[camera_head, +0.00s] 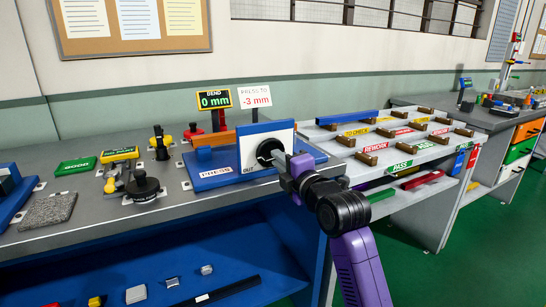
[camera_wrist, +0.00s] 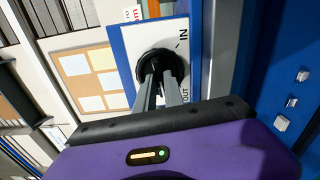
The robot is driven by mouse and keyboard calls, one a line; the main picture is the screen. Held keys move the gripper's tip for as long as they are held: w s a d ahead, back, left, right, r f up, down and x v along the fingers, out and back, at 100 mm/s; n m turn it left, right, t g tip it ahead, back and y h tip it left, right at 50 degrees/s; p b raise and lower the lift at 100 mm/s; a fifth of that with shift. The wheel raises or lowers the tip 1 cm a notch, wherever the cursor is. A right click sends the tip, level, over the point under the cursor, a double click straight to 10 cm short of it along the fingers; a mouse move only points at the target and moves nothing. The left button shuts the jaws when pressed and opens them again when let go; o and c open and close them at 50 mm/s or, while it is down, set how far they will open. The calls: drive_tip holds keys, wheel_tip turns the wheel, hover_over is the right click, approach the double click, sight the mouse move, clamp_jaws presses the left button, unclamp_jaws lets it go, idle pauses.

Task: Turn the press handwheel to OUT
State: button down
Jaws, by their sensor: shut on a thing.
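The press (camera_head: 215,172) is a blue base with a white upright panel on the bench, with an orange profile lying across it. The black handwheel (camera_head: 268,152) is on the panel's face, with "OUT" printed at its lower left. In the wrist view the handwheel (camera_wrist: 158,64) lies between the words "IN" and "OUT". My gripper (camera_head: 283,163) reaches the handwheel from the right, and its fingers (camera_wrist: 160,78) are shut on it. The fingers hide part of the wheel. The display (camera_head: 214,100) reads "BEND 0 mm", and the sign (camera_head: 254,97) reads "PRESS TO -3 mm".
A black-knobbed fixture (camera_head: 144,188), a green block (camera_head: 77,166) and a grey pad (camera_head: 48,210) are on the bench at left. A sorting rack (camera_head: 345,132) with labelled rows and a blue profile (camera_head: 347,117) stands at right, close to my arm.

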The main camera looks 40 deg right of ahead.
drive_tip(key=shift+f+n+b, duration=0.1)
drive_tip(key=shift+n+b, duration=1)
drive_tip(key=shift+n, duration=0.9)
drive_tip(key=n+b, duration=0.2)
drive_tip(key=n, duration=0.1)
drive_tip(key=c, duration=1.3)
unclamp_jaws()
drive_tip(key=shift+v, duration=3.55)
